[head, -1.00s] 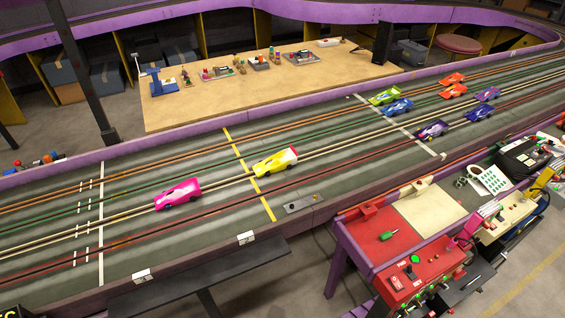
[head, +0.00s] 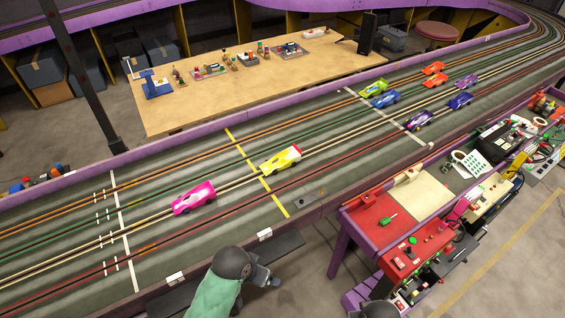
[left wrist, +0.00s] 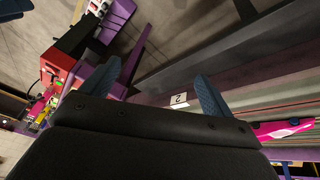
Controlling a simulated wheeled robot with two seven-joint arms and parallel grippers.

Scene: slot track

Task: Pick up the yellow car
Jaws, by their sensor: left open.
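The yellow car (head: 281,159) sits on the slot track (head: 330,152), just right of the yellow line across the lanes. My left arm comes in at the bottom of the head view, with its gripper (head: 268,281) near the track's front edge, below and apart from the yellow car. In the left wrist view the left gripper (left wrist: 155,90) has its two blue fingers spread, with nothing between them. The yellow car is not seen in the left wrist view. A dark rounded part of mine shows at the bottom of the head view; my right gripper is not seen.
A pink car (head: 194,198) stands left of the yellow car; its side also shows in the left wrist view (left wrist: 284,129). Several other cars stand farther right. A red-topped control bench (head: 378,222) stands right of my left gripper. A purple rail borders the track.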

